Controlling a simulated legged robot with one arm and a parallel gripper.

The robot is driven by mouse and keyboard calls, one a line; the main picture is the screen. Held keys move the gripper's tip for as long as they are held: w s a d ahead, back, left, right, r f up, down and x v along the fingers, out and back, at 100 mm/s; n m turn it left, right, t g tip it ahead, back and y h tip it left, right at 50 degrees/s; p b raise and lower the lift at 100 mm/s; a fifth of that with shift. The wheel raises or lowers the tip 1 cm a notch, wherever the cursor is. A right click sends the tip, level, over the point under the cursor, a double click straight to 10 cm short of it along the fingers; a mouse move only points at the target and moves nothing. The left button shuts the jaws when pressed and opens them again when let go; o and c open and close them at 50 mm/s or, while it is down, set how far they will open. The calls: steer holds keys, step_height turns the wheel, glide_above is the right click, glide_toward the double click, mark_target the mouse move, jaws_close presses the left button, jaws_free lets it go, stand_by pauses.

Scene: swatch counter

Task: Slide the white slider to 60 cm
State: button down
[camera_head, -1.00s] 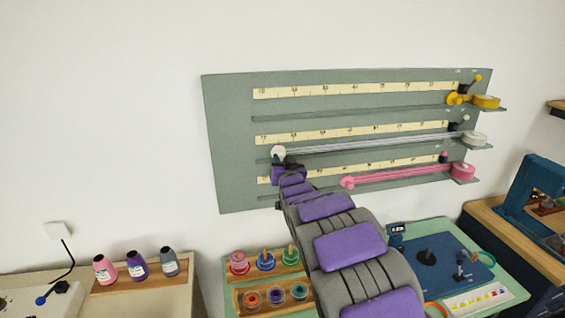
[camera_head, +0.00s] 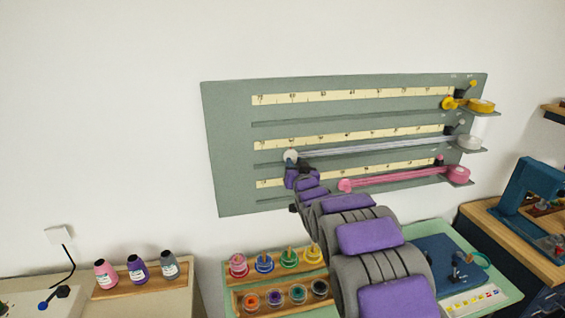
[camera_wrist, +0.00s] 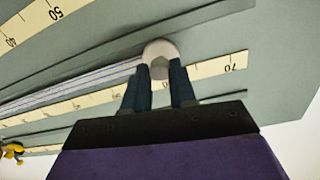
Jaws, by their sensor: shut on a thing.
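The white slider (camera_head: 290,156) sits on the middle track of the grey-green board, toward its left end. White threads run from it to a white spool (camera_head: 469,142) at the right. My gripper (camera_wrist: 160,72) is shut on the white slider, with one dark finger on each side. In the wrist view, which is turned over, the white slider (camera_wrist: 160,50) stands beside its number tape (camera_wrist: 212,72), left of the 70 mark. The slider and fingers cover part of that tape, so I cannot read the exact mark.
A yellow slider (camera_head: 448,103) is at the right of the top track. A pink slider (camera_head: 346,186) with pink threads is on the track below, close right of my arm. Thread pots (camera_head: 264,263) and a blue mat (camera_head: 440,252) lie on the green table beneath.

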steer(key=shift+w+d, duration=0.15)
steer(key=shift+d, duration=0.4)
steer(key=c, duration=0.9)
jaws_free()
steer(key=shift+a, duration=0.45)
steer(key=shift+d, duration=0.2)
steer(key=p+v, duration=0.1)
steer(key=v, duration=1.6)
steer(key=shift+f+p, duration=0.15)
steer(key=shift+p, duration=0.15)
